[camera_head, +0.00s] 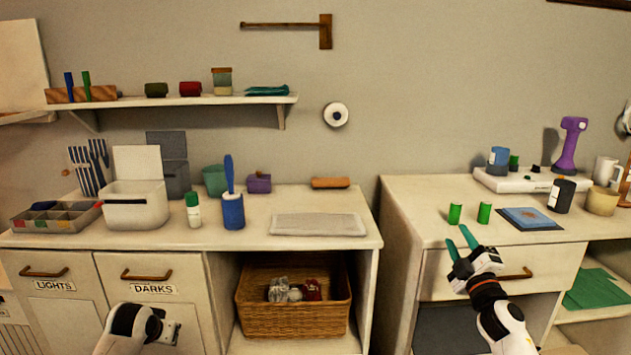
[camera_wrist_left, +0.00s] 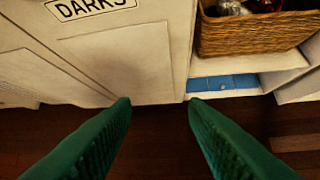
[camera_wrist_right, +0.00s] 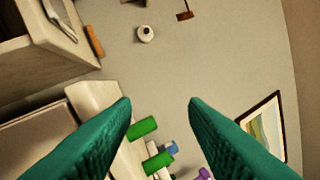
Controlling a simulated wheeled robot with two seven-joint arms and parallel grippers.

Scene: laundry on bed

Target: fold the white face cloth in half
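A flat whitish-grey rectangle (camera_head: 318,224), which looks like the face cloth, lies on the left counter near its front right. I cannot tell whether it is one layer or folded. My right gripper (camera_head: 461,243) is raised in front of the right counter, apart from the cloth; its green fingers are open and empty in the right wrist view (camera_wrist_right: 159,103). My left gripper is low before the DARKS drawer; its fingers are open and empty in the left wrist view (camera_wrist_left: 158,103). In the head view only my left wrist shows at the bottom.
A blue bottle with a brush (camera_head: 232,209) and a white-green bottle (camera_head: 193,212) stand left of the cloth. An orange-brown block (camera_head: 330,183) lies behind it. Two green cylinders (camera_head: 455,213) and a blue cloth on a dark mat (camera_head: 530,218) are on the right counter.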

